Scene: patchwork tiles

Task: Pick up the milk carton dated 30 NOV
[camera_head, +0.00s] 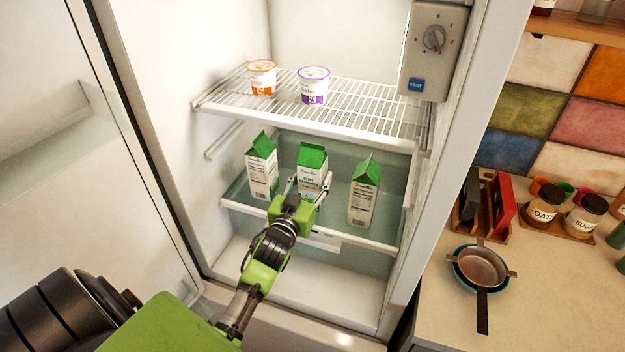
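Three white milk cartons with green gable tops stand in a row in the fridge's lower bin: a left carton (262,168), a middle carton (312,165) and a right carton (363,195). The dates printed on them are too small to read. My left gripper (309,182) is at the middle carton, its fingers spread open with one on each side of the carton's lower front. Whether the fingers touch the carton I cannot tell. The gripper hides the base of that carton. My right gripper is not in view.
A wire shelf (370,112) above the cartons holds an orange-marked cup (262,77) and a purple-marked cup (313,86). The bin's front rim (365,241) runs below the cartons. The open fridge door (75,130) is at left. A counter with pans and jars is at right.

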